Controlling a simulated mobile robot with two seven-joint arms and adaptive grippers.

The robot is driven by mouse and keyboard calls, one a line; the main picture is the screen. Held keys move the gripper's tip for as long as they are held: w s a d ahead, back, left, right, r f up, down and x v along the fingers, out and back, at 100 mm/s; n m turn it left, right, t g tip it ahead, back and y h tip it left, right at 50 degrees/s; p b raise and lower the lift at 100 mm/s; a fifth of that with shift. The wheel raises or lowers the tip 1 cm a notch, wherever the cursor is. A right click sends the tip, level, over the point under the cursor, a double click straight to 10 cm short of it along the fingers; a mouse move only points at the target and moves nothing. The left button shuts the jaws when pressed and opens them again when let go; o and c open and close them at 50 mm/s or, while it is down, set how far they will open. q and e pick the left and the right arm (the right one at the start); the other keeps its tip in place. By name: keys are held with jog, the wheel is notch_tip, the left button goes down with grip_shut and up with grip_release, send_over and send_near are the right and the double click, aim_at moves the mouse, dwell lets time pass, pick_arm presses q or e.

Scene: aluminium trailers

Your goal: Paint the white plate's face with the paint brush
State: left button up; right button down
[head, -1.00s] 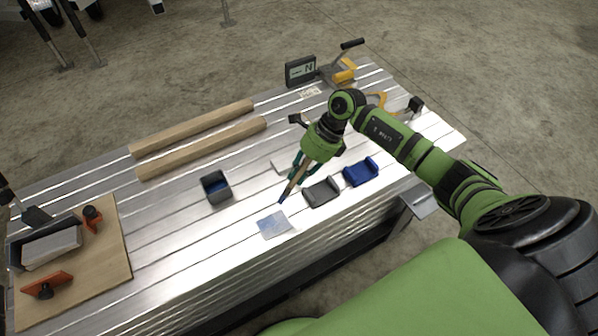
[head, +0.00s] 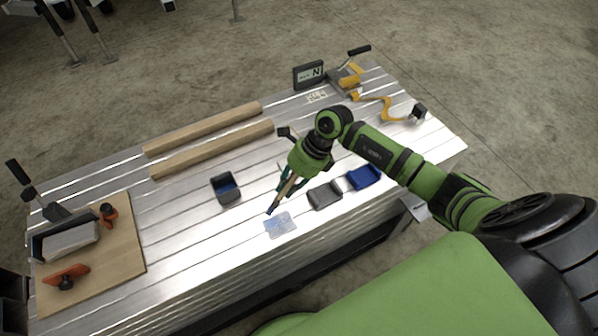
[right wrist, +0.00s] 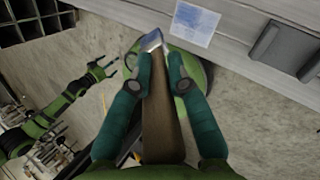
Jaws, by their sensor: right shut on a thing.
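The white plate (head: 281,224) lies flat near the table's front edge, with light-blue patches on its face. It also shows at the top of the right wrist view (right wrist: 194,24). My right gripper (head: 287,185) is shut on the paint brush (head: 274,205), which has a wooden handle (right wrist: 160,130) and a blue tip. The brush slants down, its tip by the plate's upper-left corner in the head view; contact is unclear. My left gripper (right wrist: 102,69) shows small in the right wrist view, away from the table; its opening is hard to judge.
A dark box with blue inside (head: 226,187) stands left of the brush. A grey tray (head: 324,196) and a blue tray (head: 363,177) stand right of the plate. Two wooden bars (head: 212,148) lie behind. A wooden board (head: 118,262) with tools is at left.

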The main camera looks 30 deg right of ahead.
aim_at(280, 200)
pick_arm(q)
jog(key=s+r+g, duration=0.1)
jog(key=s+r, duration=0.1)
jog(key=s, duration=0.3)
pick_arm(e)
jog(key=a, duration=0.1)
jog(key=s+a+r+p, duration=0.1)
jog(key=shift+a+r, duration=0.1)
jog(key=shift+a, duration=0.2)
jog(key=shift+f+b, duration=0.35)
notch_tip(280, 200, down, 4)
jog(key=b, duration=0.3)
jog(key=shift+w+f, duration=0.1)
jog(key=shift+f, duration=0.05)
pick_arm(q)
jog(key=w+f, duration=0.1)
jog(key=f, duration=0.1)
jog(key=w+f, duration=0.1)
jog(key=f, duration=0.1)
jog(key=shift+w+d, duration=0.25)
jog(key=shift+w, duration=0.05)
jog(key=shift+s, duration=0.1)
